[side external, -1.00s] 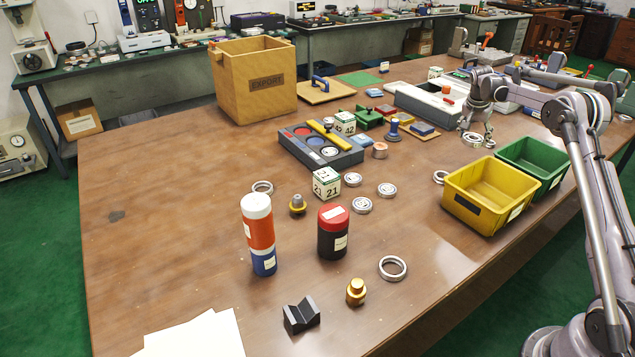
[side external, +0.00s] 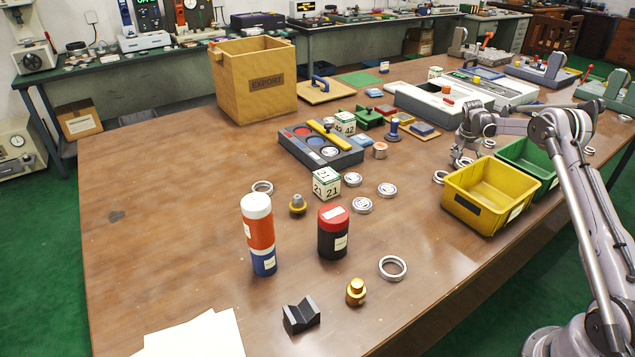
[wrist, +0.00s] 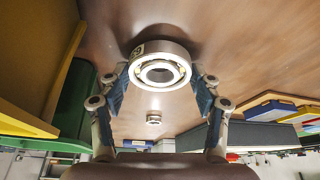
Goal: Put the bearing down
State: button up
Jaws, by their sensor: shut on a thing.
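My gripper (wrist: 160,78) is shut on a silver bearing (wrist: 160,57) in the wrist view, with a blue-padded finger on each side of the ring. The bearing's open face is towards the wrist camera, and brown tabletop with a dark shadow lies beyond it. In the side external view my gripper (side external: 466,154) is low over the table, just behind the yellow bin (side external: 472,208). The held bearing (side external: 463,163) is small and partly covered there. I cannot tell whether it touches the table.
A green bin (side external: 540,160) stands right of the yellow bin, close to my arm. Another ring (side external: 440,177) lies left of the yellow bin. A grey tray (side external: 345,160) and several loose bearings lie farther left. Clear tabletop lies left of the yellow bin.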

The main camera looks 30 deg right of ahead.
jog(key=shift+f, duration=0.1)
jog(key=o, duration=1.7)
jog(key=v, duration=1.2)
jog(key=a+r+n+t, duration=0.1)
jog(key=a+r+n, duration=0.1)
jog(key=a+r, duration=0.35)
jog(key=a+r+n+t, duration=0.1)
jog(key=a+r+n, duration=0.15)
jog(key=a, duration=0.55)
jog(key=s+a+r+n+t+y, duration=0.1)
jog(key=s+a+r+n, duration=0.15)
jog(key=a, duration=0.35)
jog(key=s+a+r+n+t+y, duration=0.1)
jog(key=s+a+r, duration=0.1)
jog(key=s+a, duration=0.3)
jog(key=s+a+f+n+t+y, duration=0.1)
jog(key=s+a+f+n, duration=0.2)
jog(key=s+a, duration=0.4)
jog(key=s+a+f+n+t+y, duration=0.1)
jog(key=s+a+f+n, duration=0.2)
jog(key=s+a, duration=0.5)
jog(key=a+n, duration=0.1)
jog(key=a, duration=0.2)
